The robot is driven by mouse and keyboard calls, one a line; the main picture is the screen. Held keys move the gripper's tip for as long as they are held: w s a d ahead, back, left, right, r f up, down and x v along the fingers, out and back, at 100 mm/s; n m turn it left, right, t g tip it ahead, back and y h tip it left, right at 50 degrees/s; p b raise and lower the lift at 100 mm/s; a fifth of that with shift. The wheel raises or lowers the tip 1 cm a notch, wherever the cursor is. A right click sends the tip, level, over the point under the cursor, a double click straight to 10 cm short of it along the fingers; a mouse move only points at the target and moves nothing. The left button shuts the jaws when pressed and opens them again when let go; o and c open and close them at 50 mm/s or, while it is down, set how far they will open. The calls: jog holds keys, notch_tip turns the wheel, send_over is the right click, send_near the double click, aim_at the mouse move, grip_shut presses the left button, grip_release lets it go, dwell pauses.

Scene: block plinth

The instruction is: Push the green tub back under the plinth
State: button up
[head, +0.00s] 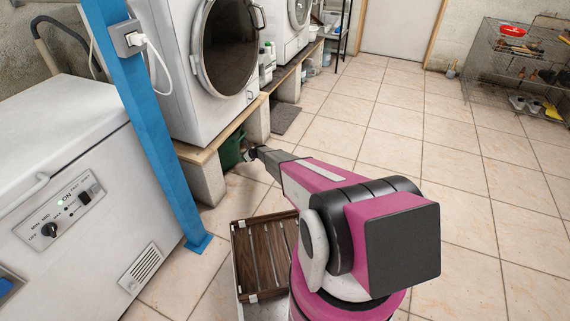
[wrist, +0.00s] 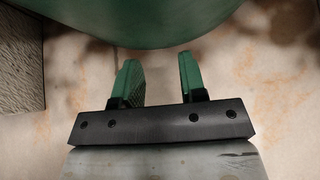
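The green tub (head: 231,149) is in the gap beneath the plinth's wooden board, mostly hidden by the board, a block and my arm. In the wrist view the tub (wrist: 150,22) fills the top middle as a rounded green wall. The plinth (head: 206,182) is a board on pale concrete blocks, under a white washing machine. My gripper (head: 250,155) is low at the plinth's front, just right of the tub. In the wrist view my gripper (wrist: 158,60) has its two green-padded fingers apart, nothing between them, tips close to the tub. I cannot tell whether they touch it.
A blue post (head: 150,130) and a white chest freezer (head: 70,170) stand to the left. A concrete block (wrist: 20,62) is left of the fingers. A dark mat (head: 287,120) lies farther along the plinth.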

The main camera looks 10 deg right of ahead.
jog(key=shift+s+d, duration=0.8)
jog(key=shift+d, duration=0.25)
jog(key=shift+s+d, duration=0.8)
jog(key=shift+d, duration=0.3)
jog(key=shift+s+d, duration=0.8)
jog(key=shift+d, duration=0.25)
